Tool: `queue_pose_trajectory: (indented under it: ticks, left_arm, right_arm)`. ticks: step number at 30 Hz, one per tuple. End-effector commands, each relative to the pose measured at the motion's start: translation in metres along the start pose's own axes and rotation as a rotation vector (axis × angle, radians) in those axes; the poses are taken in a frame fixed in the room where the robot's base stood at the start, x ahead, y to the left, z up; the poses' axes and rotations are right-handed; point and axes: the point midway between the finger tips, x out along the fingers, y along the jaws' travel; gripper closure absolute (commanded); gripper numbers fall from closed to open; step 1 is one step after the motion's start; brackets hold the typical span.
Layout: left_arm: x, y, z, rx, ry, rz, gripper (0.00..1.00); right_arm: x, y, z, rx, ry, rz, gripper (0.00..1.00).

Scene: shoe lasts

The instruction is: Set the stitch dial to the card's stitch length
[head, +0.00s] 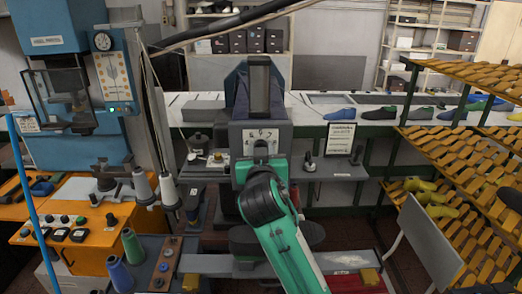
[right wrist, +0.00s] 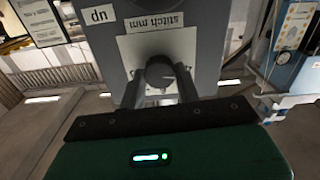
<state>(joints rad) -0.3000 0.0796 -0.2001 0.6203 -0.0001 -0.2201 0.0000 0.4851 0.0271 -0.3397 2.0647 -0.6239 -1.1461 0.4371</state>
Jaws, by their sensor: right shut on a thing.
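The stitch dial is a dark round knob (right wrist: 158,72) on a pale plate (right wrist: 128,50) on the grey machine (head: 285,133). The plate is labelled "stitch mm", upside down in the right wrist view. My right gripper (right wrist: 160,88) is shut on the knob, one finger on each side. In the head view my green and black right arm hides the knob and part of the scale, so I cannot read the setting. A white printed card (head: 341,138) stands right of the machine; its text is too small to read. My left gripper is not in view.
A grey shelf with a small lever (head: 309,162) lies right of the machine. Shoes (head: 420,112) stand on the back bench. Slanted racks of lasts (head: 470,165) fill the right side.

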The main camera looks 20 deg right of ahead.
Motion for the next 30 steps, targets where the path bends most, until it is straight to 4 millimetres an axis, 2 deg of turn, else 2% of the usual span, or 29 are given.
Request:
queue_pose_trajectory:
  ticks: [9, 10, 13, 23, 26, 30]
  left_arm:
    - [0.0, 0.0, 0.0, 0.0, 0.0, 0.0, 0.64]
    - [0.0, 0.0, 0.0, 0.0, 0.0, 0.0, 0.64]
    - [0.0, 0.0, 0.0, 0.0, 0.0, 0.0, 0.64]
    - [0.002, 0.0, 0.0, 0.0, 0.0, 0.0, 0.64]
    - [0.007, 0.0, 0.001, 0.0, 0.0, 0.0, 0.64]
    - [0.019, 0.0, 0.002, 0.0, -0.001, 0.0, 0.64]
  right_arm:
    - [0.0, 0.0, 0.0, -0.003, 0.001, 0.001, 0.9]
    - [0.0, 0.0, 0.0, -0.003, 0.001, 0.001, 0.65]
    - [0.0, 0.0, 0.0, -0.003, 0.001, 0.001, 0.46]
    - [-0.002, 0.0, 0.001, -0.001, 0.001, 0.0, 0.45]
    - [-0.011, -0.001, 0.002, 0.001, 0.001, -0.001, 0.45]
    - [-0.037, -0.001, 0.005, 0.004, 0.001, -0.003, 0.45]
